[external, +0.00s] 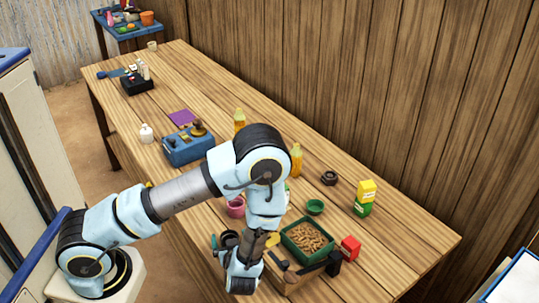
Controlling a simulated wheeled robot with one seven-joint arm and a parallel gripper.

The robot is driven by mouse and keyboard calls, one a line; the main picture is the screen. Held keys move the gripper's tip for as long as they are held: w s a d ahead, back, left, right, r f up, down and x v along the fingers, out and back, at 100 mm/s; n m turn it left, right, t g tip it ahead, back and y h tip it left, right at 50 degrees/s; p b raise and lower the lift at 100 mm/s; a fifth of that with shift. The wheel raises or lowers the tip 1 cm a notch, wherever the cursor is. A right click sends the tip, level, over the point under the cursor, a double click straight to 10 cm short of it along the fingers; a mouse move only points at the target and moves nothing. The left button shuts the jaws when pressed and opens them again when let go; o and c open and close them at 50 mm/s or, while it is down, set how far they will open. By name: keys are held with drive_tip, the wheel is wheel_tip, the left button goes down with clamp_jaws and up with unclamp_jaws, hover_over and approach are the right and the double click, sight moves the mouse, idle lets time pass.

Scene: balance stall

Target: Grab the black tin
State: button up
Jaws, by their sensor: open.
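A small dark round item (329,178) lies on the right part of the wooden table; it may be the black tin. Another black round item (229,239) is at the table's near edge, partly hidden by my arm, and I cannot tell which of the two is the tin. My gripper (243,278) is low at the near edge, close to the second item and well short of the first. It is open; its fingertips are hard to make out and I see nothing held.
A green tray of brown pieces (291,228), a red box (350,248), a green bowl (315,207) and a yellow-green carton (365,197) crowd the near right. Yellow bottles (296,160) and a blue box (188,146) stand farther back. The table's right corner is clear.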

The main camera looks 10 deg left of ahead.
drive_tip(key=c, duration=1.4)
drive_tip(key=shift+r, duration=0.1)
